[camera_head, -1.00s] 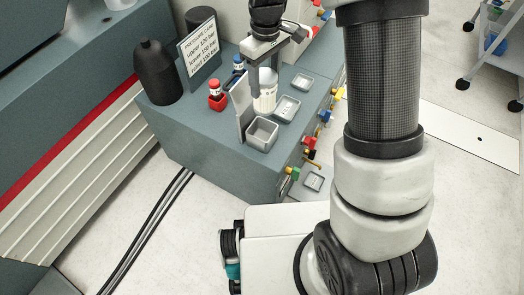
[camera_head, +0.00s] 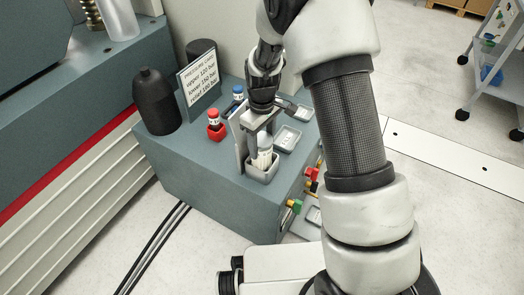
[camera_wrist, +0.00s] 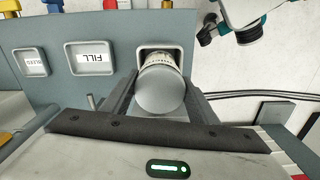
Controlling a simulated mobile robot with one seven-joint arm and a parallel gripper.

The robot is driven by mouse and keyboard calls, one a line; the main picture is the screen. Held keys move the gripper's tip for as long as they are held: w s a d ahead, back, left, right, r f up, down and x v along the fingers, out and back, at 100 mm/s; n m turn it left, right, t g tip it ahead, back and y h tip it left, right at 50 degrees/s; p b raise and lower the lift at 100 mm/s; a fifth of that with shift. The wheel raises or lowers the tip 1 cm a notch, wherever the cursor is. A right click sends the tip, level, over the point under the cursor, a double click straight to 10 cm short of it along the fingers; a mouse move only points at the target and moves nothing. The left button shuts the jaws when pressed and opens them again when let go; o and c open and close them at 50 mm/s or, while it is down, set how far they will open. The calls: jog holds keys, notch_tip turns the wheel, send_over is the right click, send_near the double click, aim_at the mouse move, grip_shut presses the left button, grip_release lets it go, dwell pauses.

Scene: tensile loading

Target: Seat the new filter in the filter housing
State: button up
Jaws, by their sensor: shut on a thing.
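The new filter, a white cylinder (camera_head: 264,154), is upright between the fingers of my gripper (camera_head: 258,138), which is shut on it. Its lower part is within the open square grey cup (camera_head: 262,178) at the block's front edge, which I take for the filter housing; no label shows on it. In the wrist view the filter's round grey end (camera_wrist: 160,92) faces me between both fingers, and the cup's rim (camera_wrist: 183,47) shows beyond it. Whether the filter touches the cup's floor is hidden.
Shallow trays stand beside the cup, one marked FILL (camera_wrist: 92,58). A red-based bottle (camera_head: 216,127), a blue-capped one (camera_head: 238,94), a pressure card (camera_head: 198,76) and a black bottle (camera_head: 155,100) stand behind and left. Coloured fittings (camera_head: 293,206) line the block's side.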

aim_at(264, 161)
jog(key=shift+f+b, duration=0.3)
jog(key=shift+f, duration=1.35)
jog(key=shift+f, duration=0.1)
jog(key=o, duration=1.2)
